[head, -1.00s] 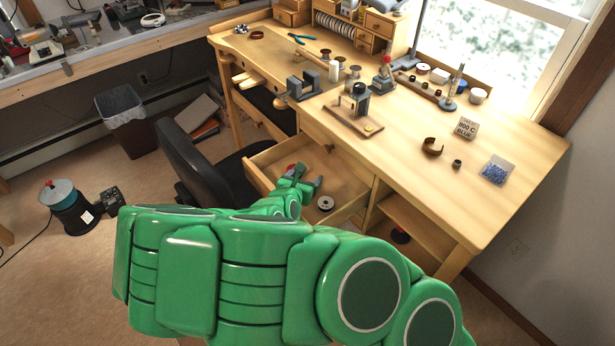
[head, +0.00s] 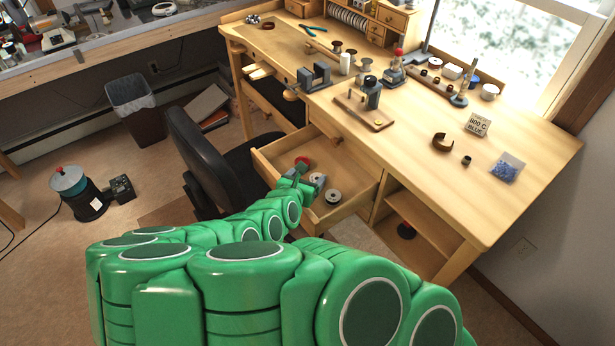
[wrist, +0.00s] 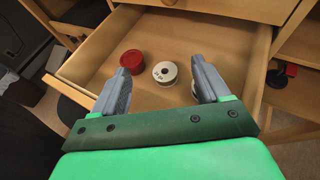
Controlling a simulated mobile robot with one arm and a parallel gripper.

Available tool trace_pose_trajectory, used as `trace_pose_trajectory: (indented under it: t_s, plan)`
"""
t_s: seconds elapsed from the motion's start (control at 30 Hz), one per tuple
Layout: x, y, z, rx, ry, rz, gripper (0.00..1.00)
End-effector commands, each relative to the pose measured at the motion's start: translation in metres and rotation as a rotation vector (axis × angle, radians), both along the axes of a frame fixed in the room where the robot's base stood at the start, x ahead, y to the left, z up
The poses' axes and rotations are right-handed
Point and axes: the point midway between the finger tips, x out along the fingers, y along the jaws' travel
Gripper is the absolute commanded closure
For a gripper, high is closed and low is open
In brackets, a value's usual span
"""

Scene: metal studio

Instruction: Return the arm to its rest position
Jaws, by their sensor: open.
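My gripper (head: 309,182) is at the end of my green arm, over the front of the open drawer (head: 345,208) in the wooden bench. In the wrist view my gripper (wrist: 161,88) is open, with its two grey fingers apart and nothing held between them. Inside the drawer a white spool (wrist: 165,73) lies ahead of the fingers, between them in the picture. A red round item (wrist: 135,64) sits beside it to the left, beyond the left finger. In the head view the red item (head: 302,160) and the spool (head: 333,196) lie on either side of the gripper.
A black chair (head: 200,150) stands just left of the drawer. The wooden bench top (head: 420,180) carries a vise (head: 314,77), spools and a brown ring (head: 442,142). A bin (head: 136,108) and a dark canister (head: 78,190) stand on the floor at left.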

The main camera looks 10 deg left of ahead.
Motion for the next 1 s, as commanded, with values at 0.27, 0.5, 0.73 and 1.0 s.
trace_pose_trajectory:
  t_s: [0.27,0.5,0.73,1.0]
  plan:
    - [0.002,-0.006,0.0,0.102,0.037,-0.061,0.25]
    - [0.001,-0.019,0.003,0.423,0.143,-0.268,0.25]
    - [-0.003,-0.027,0.02,0.718,0.224,-0.487,0.25]
    - [-0.01,-0.041,0.059,1.024,0.279,-0.753,0.25]
